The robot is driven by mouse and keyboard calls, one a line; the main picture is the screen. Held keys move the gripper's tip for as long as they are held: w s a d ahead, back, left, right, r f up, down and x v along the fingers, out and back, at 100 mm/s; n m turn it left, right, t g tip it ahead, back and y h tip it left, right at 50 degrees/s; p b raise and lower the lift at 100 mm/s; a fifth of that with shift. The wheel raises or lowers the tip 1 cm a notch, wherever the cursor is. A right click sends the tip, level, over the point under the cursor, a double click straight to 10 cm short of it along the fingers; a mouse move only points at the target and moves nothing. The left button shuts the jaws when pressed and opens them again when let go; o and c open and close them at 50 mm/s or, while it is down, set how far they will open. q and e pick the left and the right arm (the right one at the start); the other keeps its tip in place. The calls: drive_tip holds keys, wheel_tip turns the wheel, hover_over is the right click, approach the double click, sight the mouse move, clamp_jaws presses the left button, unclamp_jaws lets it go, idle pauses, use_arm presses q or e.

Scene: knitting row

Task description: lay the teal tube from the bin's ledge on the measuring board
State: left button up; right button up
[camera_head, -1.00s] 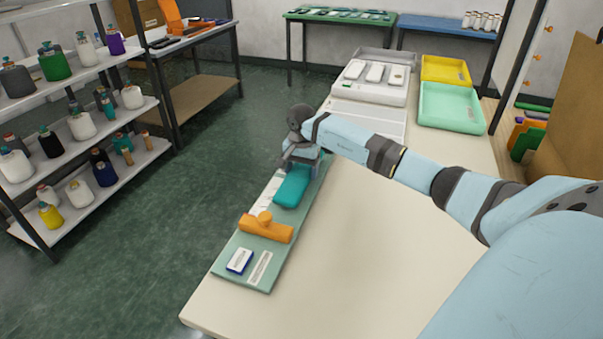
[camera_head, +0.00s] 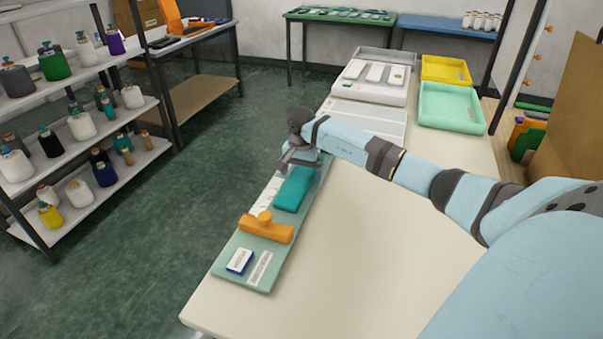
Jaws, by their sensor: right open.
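The teal tube (camera_head: 293,190) lies flat on the green measuring board (camera_head: 240,266), along its length, towards the far end. My right gripper (camera_head: 300,164) is open just above the far end of the board, close beside the far end of the tube. Its fingers are small in the picture and partly hidden by the wrist. An orange slider (camera_head: 265,228) sits across the board, nearer than the tube. My left gripper is not in view.
The cream table (camera_head: 372,250) is clear right of the board. A mint tray (camera_head: 450,107), a yellow tray (camera_head: 446,69) and a white tray (camera_head: 370,85) with pale pieces stand at its far end. A shelf of yarn cones (camera_head: 75,125) stands at left.

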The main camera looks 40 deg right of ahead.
sight(301, 175)
wheel_tip(301, 175, up, 11)
drive_tip(key=shift+r, duration=0.2)
idle(0.6)
